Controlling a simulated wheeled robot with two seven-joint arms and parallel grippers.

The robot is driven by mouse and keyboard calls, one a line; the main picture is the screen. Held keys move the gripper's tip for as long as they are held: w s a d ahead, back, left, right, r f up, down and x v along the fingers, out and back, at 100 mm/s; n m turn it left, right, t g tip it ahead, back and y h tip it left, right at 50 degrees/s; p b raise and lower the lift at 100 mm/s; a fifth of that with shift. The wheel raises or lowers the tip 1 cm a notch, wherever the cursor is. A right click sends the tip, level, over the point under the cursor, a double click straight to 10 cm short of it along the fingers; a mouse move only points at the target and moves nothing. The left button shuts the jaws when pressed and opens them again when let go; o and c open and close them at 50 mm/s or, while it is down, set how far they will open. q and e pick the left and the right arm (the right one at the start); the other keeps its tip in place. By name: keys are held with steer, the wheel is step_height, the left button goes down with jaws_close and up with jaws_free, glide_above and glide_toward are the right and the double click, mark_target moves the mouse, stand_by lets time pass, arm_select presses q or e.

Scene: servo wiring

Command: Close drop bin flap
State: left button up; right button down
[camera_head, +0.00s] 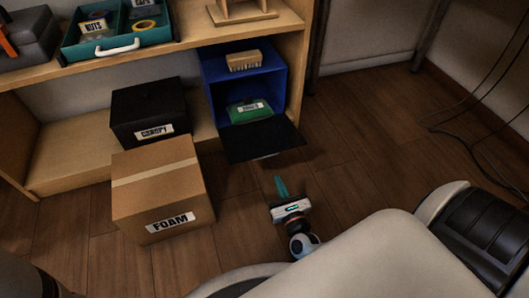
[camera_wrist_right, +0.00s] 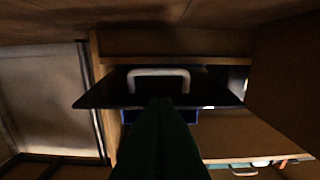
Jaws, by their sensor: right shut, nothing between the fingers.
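The blue drop bin (camera_head: 213,88) stands in the shelf with its front open. Its black flap (camera_head: 263,144) is folded out and down in front of the opening. The flap (camera_wrist_right: 110,92) also shows in the right wrist view, with a pale handle (camera_wrist_right: 159,73) on it. My right gripper (camera_head: 281,182) is shut and empty, with green fingers. It is in front of the flap, apart from it in the head view. In the right wrist view its fingers (camera_wrist_right: 160,105) overlap the flap's edge below the handle; contact cannot be told. My left gripper is not in view.
A cardboard FOAM box (camera_head: 160,190) and a black box (camera_head: 150,104) stand left of the bin. A teal tray (camera_head: 117,45) is on the shelf top. The floor (camera_head: 360,130) right of the bin is clear.

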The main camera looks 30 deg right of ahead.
steer(key=b, duration=0.4)
glide_toward(260, 141)
steer(key=w+d+f, duration=0.1)
steer(key=w, duration=0.1)
steer(key=shift+w+d, duration=0.25)
steer(key=shift+w, duration=0.4)
